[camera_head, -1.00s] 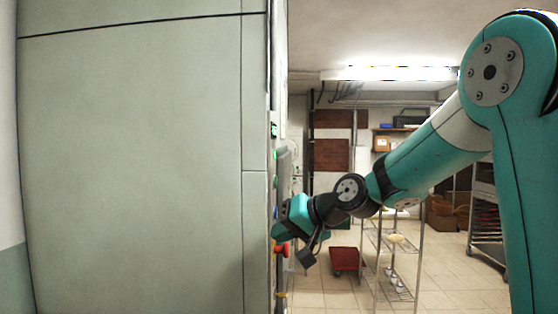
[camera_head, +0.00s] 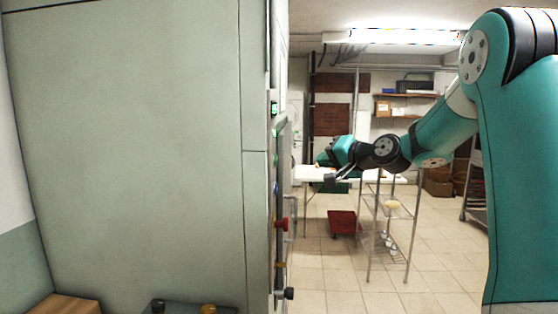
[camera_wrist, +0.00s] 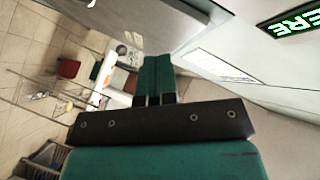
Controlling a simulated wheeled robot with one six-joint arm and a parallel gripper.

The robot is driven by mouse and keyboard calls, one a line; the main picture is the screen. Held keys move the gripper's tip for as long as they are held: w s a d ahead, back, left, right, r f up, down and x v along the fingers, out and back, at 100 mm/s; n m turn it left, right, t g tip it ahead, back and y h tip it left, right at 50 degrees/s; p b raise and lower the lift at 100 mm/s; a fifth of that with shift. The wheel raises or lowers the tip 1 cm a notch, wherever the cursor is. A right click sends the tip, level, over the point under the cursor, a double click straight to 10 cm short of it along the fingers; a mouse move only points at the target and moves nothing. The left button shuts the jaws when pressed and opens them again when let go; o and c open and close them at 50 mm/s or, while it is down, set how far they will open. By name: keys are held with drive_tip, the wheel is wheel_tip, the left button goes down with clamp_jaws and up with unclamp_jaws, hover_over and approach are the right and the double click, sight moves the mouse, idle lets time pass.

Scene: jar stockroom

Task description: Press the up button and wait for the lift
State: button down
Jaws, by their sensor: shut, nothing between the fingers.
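The lift's control panel (camera_head: 283,190) is seen almost edge-on in the head view, along the right edge of a large grey-green wall. A small green display (camera_head: 274,108) is lit above. In the wrist view the lit display (camera_wrist: 297,20) shows green letters "ERE", cut off by the frame edge. My gripper (camera_head: 320,158) is shut and empty, to the right of the panel and apart from it. Its closed fingers show in the wrist view (camera_wrist: 157,62).
Behind stand a wire shelf rack (camera_head: 390,212), a red box (camera_head: 342,222) on the floor and a white table (camera_head: 312,174). A brown box (camera_head: 62,305) and a dark item with knobs lie at the bottom left. Tiled floor is open at the right.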

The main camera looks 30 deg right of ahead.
sight(275, 160)
drive_tip(key=w+a+p, duration=0.2)
drive_tip(key=w+a, duration=0.2)
drive_tip(key=a, duration=0.2)
drive_tip(key=shift+w+a, duration=0.25)
drive_tip(key=shift+a, duration=0.1)
drive_tip(key=shift+a, duration=0.1)
idle(1.8)
drive_tip(key=shift+w+a, duration=0.2)
drive_tip(key=shift+w, duration=0.1)
